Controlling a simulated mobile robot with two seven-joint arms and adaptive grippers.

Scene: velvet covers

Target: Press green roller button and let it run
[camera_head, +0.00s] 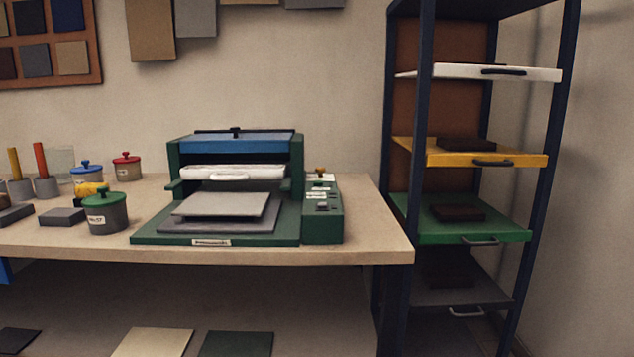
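A green roller press (238,190) with a blue top stands on the workbench. A white roller or bar with a handle (232,173) spans its opening. A grey plate (222,205) lies on its bed. A green control box (322,212) is joined to its right side, with small dark buttons and pale labels on its top. Neither of my grippers is in view.
The workbench (372,232) is clear right of the control box. Left of the press stand a green-lidded pot (105,214), blue- and red-lidded pots and grey blocks. A dark rack (420,190) with coloured trays stands at the right. Flat sheets lie on the lower shelf.

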